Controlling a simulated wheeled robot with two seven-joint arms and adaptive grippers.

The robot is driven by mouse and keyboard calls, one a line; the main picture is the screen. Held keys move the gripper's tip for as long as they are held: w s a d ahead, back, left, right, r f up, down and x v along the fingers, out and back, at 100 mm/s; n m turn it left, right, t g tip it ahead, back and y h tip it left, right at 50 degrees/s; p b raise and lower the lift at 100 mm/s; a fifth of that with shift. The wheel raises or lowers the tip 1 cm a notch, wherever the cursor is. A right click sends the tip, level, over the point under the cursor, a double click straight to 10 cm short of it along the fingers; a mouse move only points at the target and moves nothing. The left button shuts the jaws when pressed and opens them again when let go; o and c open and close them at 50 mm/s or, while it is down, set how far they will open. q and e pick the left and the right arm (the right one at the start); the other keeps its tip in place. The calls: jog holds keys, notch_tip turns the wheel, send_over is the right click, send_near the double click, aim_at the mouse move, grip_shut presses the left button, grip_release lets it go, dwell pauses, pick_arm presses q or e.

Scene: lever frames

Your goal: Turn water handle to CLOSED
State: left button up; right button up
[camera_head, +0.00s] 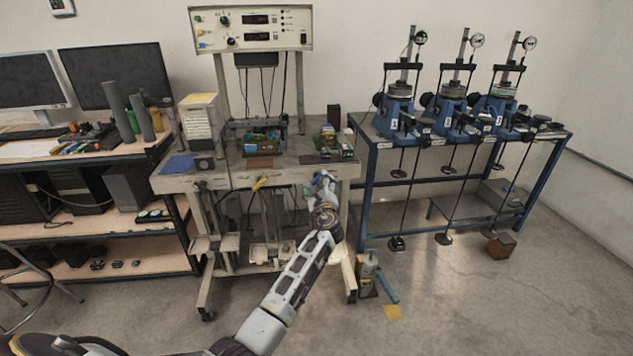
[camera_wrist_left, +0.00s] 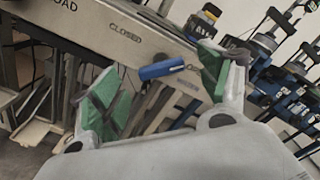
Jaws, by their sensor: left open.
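A blue handle (camera_wrist_left: 162,69) shows in the left wrist view, below the word CLOSED on the grey front edge of a bench (camera_wrist_left: 92,12). It lies nearly level in the picture. My left gripper (camera_wrist_left: 158,80) is open, with green pads on either side of the handle in this view; I cannot tell whether they touch it. In the head view my left gripper (camera_head: 325,182) is at the right front of the bench (camera_head: 225,178) and hides the blue handle. My right gripper does not show.
A yellow handle (camera_head: 260,184) is on the bench front, left of my gripper. Blue testing machines (camera_head: 398,112) stand on a blue-framed table to the right. A desk with monitors (camera_head: 118,75) is at left.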

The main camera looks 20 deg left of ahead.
aim_at(316, 180)
pick_arm(q)
jog(key=shift+x, duration=1.25)
jog(key=shift+w+a, duration=0.4)
jog(key=shift+w, duration=0.25)
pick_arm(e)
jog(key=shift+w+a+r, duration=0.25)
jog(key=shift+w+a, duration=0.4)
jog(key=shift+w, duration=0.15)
pick_arm(q)
jog(key=c, duration=1)
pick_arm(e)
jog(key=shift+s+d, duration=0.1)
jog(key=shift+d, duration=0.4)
